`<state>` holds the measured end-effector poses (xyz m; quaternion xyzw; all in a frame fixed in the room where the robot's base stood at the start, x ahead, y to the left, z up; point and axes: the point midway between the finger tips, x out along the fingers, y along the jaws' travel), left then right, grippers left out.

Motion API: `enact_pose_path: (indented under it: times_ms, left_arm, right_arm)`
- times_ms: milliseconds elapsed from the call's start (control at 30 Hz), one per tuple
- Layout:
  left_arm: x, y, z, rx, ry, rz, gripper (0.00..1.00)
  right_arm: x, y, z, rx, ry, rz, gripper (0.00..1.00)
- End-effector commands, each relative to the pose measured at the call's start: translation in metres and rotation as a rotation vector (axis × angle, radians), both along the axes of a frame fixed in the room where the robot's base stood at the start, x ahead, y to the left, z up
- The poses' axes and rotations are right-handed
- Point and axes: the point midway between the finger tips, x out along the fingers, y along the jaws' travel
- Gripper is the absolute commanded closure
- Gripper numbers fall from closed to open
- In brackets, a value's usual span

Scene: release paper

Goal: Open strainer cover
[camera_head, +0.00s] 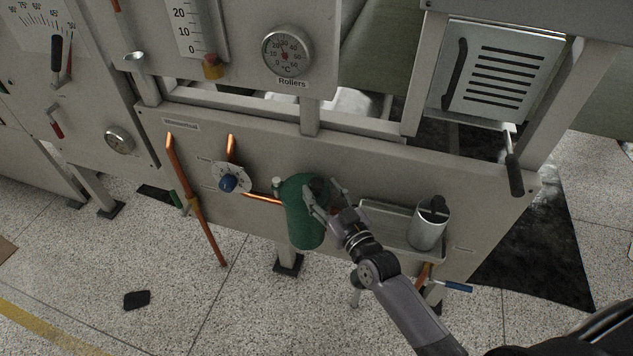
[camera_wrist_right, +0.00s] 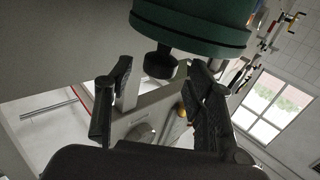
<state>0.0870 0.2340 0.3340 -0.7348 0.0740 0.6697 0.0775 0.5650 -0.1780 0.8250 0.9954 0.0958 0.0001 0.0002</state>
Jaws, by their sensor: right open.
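The strainer is a green cylinder (camera_head: 306,228) mounted on the front of the grey panel. Its top is partly hidden by my right gripper (camera_head: 322,197), which is at its upper right side. In the right wrist view, the green body (camera_wrist_right: 190,22) is above the fingers, and a dark round knob (camera_wrist_right: 160,62) projects from it between the two open fingertips of the right gripper (camera_wrist_right: 160,78). The knob appears free of both fingers. I cannot tell whether the cover is latched. My left gripper is not in view.
A metal tray (camera_head: 380,208) holds a silver cylinder (camera_head: 428,228) with a dark top, right of the strainer. A black-handled lever (camera_head: 514,172) hangs at the upper right.

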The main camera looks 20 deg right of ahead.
Motion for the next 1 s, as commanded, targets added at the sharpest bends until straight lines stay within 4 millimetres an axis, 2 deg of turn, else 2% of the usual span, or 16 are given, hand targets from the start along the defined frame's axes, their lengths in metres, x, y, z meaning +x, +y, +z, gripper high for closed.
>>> enact_pose_path:
  times_ms: [100,233,600,1000]
  left_arm:
    - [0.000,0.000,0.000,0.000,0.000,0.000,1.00]
    - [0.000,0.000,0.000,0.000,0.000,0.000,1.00]
    - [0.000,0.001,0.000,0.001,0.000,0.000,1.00]
    - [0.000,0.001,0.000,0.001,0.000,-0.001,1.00]
  right_arm:
    - [0.018,0.004,0.001,0.001,-0.002,0.000,0.51]
    - [0.029,0.005,0.000,0.000,-0.001,0.000,0.51]
    - [0.033,0.006,0.000,0.000,0.000,0.000,0.51]
    - [0.033,0.006,0.000,0.000,0.000,0.000,0.78]
